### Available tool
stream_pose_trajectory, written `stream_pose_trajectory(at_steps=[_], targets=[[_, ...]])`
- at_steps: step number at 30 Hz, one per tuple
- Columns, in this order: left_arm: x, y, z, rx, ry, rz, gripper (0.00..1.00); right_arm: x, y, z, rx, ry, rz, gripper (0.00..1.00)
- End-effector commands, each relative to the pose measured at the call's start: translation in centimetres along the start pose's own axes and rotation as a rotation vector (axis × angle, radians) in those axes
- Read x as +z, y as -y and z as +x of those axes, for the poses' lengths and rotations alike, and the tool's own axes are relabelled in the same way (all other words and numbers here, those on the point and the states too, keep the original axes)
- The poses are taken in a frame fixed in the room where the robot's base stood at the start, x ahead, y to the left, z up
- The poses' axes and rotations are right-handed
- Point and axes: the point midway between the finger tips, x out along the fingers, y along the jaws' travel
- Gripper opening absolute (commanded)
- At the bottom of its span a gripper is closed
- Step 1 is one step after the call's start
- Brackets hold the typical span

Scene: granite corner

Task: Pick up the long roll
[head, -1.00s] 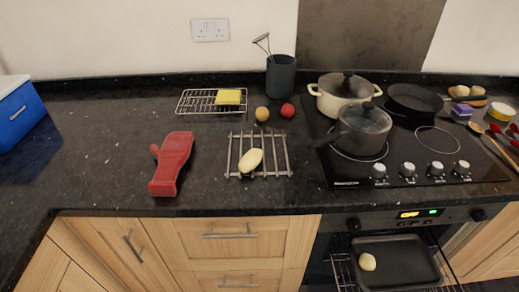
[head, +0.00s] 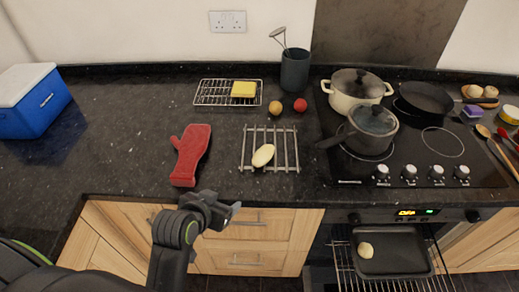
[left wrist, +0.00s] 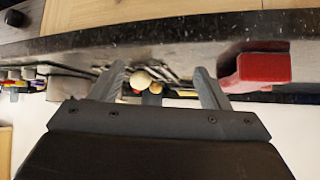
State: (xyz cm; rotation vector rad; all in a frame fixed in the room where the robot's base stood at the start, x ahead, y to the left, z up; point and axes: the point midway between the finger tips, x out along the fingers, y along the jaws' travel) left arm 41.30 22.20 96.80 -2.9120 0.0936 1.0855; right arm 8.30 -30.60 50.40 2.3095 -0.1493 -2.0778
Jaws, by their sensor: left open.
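The long roll (head: 263,155) is pale and oval. It lies on the metal bar trivet (head: 284,139) near the counter's front edge, right of the red oven mitt. My left gripper (head: 224,208) is at the front edge of the counter, left of and nearer than the roll, apart from it. In the left wrist view the fingers (left wrist: 158,72) are spread with nothing held between them. A pale roll (left wrist: 140,80) shows beyond them, seen low along the counter. My right gripper is not in view.
The red mitt (head: 191,154) lies left of the trivet. Behind are a wire rack (head: 212,92) with a yellow sponge-like block (head: 243,89), and two small round fruits. A saucepan (head: 371,130) is on the hob, its handle pointing toward the trivet. The open oven holds a tray (head: 398,262) with another roll (head: 366,250).

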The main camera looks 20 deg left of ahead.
Motion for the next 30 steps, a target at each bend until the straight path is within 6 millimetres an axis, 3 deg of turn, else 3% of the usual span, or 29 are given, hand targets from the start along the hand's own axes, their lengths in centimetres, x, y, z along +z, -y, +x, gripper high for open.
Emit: stream_pose_trajectory(at_steps=[1,3,6,11,30], targets=[[-3.0,-1.0,-0.3,0.018,-0.075,0.002,0.7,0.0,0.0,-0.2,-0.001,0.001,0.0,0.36],[-5.5,-1.8,-0.6,0.032,-0.145,0.01,0.7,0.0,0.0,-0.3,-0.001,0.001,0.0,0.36],[-7.5,-2.4,-0.9,0.041,-0.202,0.016,0.7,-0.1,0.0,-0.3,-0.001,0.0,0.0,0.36],[-8.4,-2.6,0.2,0.044,-0.217,0.02,0.7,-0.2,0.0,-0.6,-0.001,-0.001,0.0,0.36],[-10.3,-3.0,9.4,0.042,-0.215,0.02,0.7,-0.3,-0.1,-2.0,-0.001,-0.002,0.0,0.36]])
